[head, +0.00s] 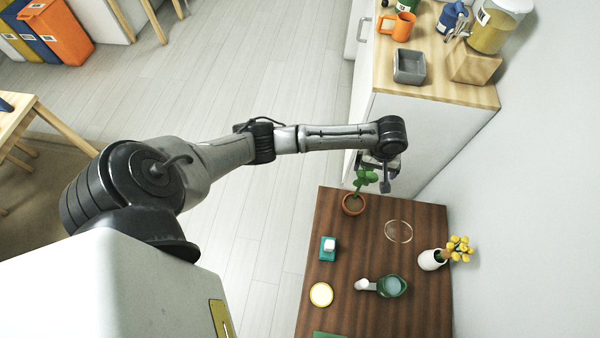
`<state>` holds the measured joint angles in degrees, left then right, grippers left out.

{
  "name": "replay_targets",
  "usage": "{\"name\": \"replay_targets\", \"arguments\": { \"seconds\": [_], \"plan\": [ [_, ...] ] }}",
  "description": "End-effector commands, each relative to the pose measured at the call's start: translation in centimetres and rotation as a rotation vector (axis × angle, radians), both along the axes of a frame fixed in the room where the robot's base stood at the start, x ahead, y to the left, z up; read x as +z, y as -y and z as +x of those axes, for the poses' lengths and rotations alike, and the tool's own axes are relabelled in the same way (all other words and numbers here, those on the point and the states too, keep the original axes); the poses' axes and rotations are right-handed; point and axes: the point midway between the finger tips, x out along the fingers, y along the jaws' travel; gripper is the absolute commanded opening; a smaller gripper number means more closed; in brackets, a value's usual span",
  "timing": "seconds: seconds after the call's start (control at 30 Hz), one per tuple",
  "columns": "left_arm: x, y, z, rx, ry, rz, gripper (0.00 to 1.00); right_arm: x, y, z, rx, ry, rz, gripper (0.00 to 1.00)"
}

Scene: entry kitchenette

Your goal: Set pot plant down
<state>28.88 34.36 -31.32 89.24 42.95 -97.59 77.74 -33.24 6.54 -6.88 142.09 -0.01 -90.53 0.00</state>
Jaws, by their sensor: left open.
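The pot plant is a small terracotta pot (353,205) with green leaves (365,179). It appears to stand upright on the dark wooden table (340,270), close to its far edge. My left gripper (379,183) is open just beyond and to the right of the pot, beside the leaves. One finger shows clearly. The other is largely hidden by the wrist and leaves, so I cannot tell whether the leaves touch it. A thin pale ring (398,231) is on the tabletop, right of and nearer than the pot. My right gripper is out of view.
On the table are a white vase with yellow flowers (431,260), a green watering can (391,286), a teal item with a white top (328,248) and a round cream-topped item (321,294). A white cabinet (408,135) with a cluttered wooden top stands behind; a wall bounds the right.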

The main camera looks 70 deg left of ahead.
Motion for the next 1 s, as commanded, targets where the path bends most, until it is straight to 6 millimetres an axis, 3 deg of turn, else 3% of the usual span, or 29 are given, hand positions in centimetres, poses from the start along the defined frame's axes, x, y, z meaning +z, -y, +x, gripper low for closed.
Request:
{"name": "replay_targets", "arguments": {
  "seconds": [0.2,0.4,0.6,0.7,0.83,1.0],
  "plan": [
    [-4.5,7.4,-7.9,-0.397,0.074,-0.056,1.0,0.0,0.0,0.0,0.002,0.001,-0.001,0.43],
    [-5.3,11.5,-16.5,-0.729,0.203,-0.056,1.0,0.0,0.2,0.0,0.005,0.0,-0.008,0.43],
    [-3.6,11.7,-23.6,-0.926,0.283,0.026,1.0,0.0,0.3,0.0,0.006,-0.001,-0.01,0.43],
    [-2.6,11.0,-26.1,-0.988,0.293,0.076,1.0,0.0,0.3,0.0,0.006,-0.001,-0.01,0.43],
    [-1.5,10.1,-28.3,-1.041,0.291,0.129,1.0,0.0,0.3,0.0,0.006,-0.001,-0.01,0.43],
    [-0.8,9.5,-29.6,-1.071,0.283,0.164,1.0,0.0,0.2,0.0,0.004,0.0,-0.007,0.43]
  ]
}}
